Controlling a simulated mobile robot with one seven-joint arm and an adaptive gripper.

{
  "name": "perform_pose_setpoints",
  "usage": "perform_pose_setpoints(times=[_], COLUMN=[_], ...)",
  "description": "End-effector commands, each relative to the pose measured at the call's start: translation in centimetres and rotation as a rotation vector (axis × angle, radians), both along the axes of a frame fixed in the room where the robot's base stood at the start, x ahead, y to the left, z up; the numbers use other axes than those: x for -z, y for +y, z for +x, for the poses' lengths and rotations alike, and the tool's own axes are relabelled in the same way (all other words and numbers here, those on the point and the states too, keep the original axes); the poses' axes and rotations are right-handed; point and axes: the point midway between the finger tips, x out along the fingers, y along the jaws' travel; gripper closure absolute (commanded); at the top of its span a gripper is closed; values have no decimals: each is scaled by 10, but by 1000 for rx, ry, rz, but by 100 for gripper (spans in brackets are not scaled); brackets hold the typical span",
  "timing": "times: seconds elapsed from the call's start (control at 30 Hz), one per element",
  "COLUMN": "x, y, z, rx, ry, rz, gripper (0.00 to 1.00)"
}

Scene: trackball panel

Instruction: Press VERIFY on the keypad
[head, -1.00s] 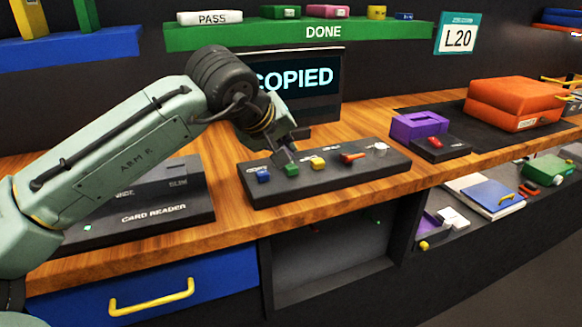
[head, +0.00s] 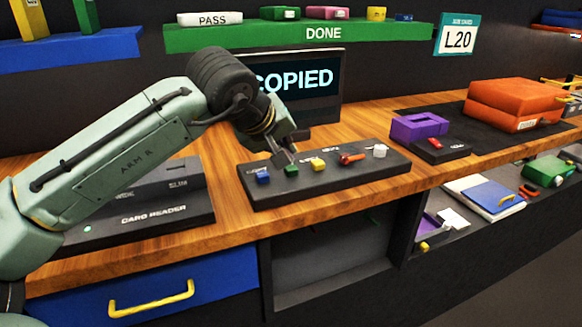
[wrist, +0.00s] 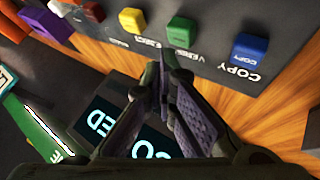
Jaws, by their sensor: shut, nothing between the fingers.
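The keypad (head: 330,183) is a dark slanted panel on the wooden bench, with a row of several coloured controls. Its green button (head: 291,169) sits between the blue button (head: 263,176) and the yellow button (head: 318,163). In the wrist view, the label by the green button (wrist: 181,31) appears to read VERIFY, upside down, and the label by the blue button (wrist: 250,48) reads COPY. My gripper (head: 285,159) is shut and empty, pointing down just behind the green button. In the wrist view, its fingertips (wrist: 164,62) lie close to that button; contact cannot be told.
A screen (head: 315,85) reading COPIED stands behind the keypad. A card reader (head: 140,218) is at left. A purple block (head: 418,127) and a small dark box with a red button (head: 436,142) are at right. A green shelf (head: 280,37) hangs above.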

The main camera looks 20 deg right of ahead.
Motion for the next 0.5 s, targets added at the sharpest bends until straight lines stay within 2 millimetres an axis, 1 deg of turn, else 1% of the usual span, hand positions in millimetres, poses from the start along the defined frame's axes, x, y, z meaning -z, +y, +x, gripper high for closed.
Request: perform_pose_setpoints(times=[0.23, 0.5], x=[8, 8], y=[0, 0], z=[0, 0], rx=[1, 0], ry=[2, 0], rz=[-1, 0], gripper=[100, 100])
